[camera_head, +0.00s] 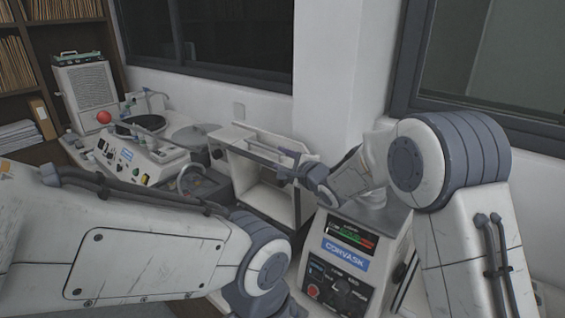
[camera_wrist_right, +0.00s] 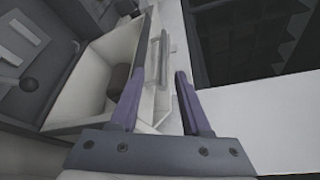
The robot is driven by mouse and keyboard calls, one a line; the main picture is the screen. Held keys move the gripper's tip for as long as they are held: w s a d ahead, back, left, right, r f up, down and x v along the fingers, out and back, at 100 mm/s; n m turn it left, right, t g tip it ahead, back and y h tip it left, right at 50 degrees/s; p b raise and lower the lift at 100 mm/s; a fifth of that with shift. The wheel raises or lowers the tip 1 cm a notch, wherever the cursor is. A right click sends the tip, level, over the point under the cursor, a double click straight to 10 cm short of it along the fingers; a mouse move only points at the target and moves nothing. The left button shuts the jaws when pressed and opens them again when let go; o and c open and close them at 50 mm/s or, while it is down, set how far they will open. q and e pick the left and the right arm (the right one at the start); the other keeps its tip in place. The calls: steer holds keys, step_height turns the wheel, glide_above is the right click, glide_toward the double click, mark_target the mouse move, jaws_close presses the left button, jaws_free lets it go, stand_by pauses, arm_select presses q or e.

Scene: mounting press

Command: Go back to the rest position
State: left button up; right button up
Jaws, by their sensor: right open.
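My right gripper (camera_head: 283,165) reaches in from the right, over the front of an open white box-like unit (camera_head: 265,190). In the right wrist view my right gripper (camera_wrist_right: 160,72) has its two purple-grey fingers apart, with nothing between them. A light bar-like handle (camera_wrist_right: 158,48) shows beyond the fingertips; I cannot tell whether they touch it. The CORVASK machine (camera_head: 345,263), with a lit display and control panel, stands below my right forearm, its top partly hidden. My left arm crosses the lower left; its gripper is out of sight.
A grinder-like machine (camera_head: 140,155) with a dark round plate stands on the left of the bench. A red ball (camera_head: 103,117) shows in front of a grey cabinet (camera_head: 88,90). Shelves (camera_head: 75,38) fill the back left corner. A wall and windows bound the back.

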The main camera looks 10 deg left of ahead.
steer(key=s+d+f+n+g+h+b, duration=0.1)
steer(key=s+d+f+n+g+h, duration=0.2)
steer(key=s+n, duration=0.4)
steer(key=s+d+f+n+g+h+b, duration=0.1)
steer(key=s+d+f+n+g+h, duration=0.2)
steer(key=s, duration=2)
steer(key=s+d+f+n+g+h+b, duration=0.1)
steer(key=s+d+f+n+g+h, duration=0.2)
steer(key=s+d+f+n+g, duration=0.2)
steer(key=s+d+n+g, duration=0.1)
steer(key=s+d+n, duration=0.2)
steer(key=s+n, duration=0.4)
steer(key=shift+s+d+f, duration=0.2)
steer(key=shift+s+f, duration=0.1)
steer(key=shift+s, duration=1.25)
